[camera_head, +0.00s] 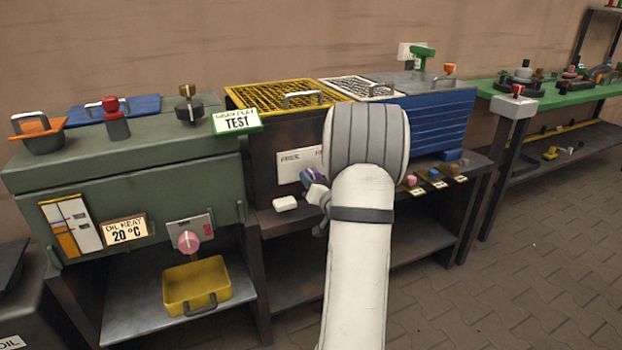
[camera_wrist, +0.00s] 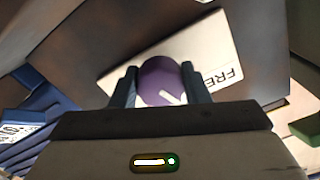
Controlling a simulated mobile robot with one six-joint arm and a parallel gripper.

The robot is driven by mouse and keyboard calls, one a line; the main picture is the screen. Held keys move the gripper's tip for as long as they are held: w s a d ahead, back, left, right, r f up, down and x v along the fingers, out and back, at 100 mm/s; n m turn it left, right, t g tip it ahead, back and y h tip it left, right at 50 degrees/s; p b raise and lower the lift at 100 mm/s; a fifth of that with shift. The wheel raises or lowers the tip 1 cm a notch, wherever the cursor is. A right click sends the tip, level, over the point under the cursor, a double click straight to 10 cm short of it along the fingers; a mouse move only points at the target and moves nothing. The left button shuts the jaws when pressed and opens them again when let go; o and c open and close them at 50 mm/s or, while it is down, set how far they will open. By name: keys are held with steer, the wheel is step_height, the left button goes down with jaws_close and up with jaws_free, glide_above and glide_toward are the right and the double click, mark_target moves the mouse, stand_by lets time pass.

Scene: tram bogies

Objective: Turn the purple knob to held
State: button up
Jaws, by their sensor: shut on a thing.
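The purple knob (camera_wrist: 160,82) sits between the two fingers of my gripper (camera_wrist: 160,88) in the wrist view, with a finger against each side. A white pointer mark shows on the knob's face, slanting in that picture. Behind it is a white label plate (camera_wrist: 216,50) with the letters "FRE" readable. In the head view the knob (camera_head: 312,176) shows only in part beside my gripper, and my white arm covers much of the area. The same plate (camera_head: 294,163) reads "FREE" at its left, with a red letter at its right edge, the rest hidden behind my arm.
A pink knob (camera_head: 189,241) is on the green machine at left, above a yellow tray (camera_head: 196,286). Several small coloured knobs (camera_head: 433,177) line the shelf right of my arm. Yellow mesh (camera_head: 270,96) tops the dark cabinet. Paved floor (camera_head: 530,240) is open at right.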

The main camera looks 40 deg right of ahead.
steer(key=m+p, duration=0.1)
steer(key=m, duration=0.1)
steer(key=m+p, duration=0.1)
steer(key=m, duration=0.1)
steer(key=m+p, duration=0.1)
steer(key=m, duration=0.1)
steer(key=shift+w+a+r, duration=0.15)
steer(key=shift+w+r, duration=0.05)
steer(key=shift+r, duration=0.15)
steer(key=m+p, duration=0.3)
steer(key=m, duration=0.2)
steer(key=shift+m, duration=0.5)
steer(key=o, duration=1)
steer(key=shift+f, duration=0.1)
steer(key=shift+s, duration=0.15)
steer(key=p+v, duration=0.1)
steer(key=v, duration=0.6)
steer(key=shift+s+a, duration=0.1)
steer(key=shift+s, duration=0.2)
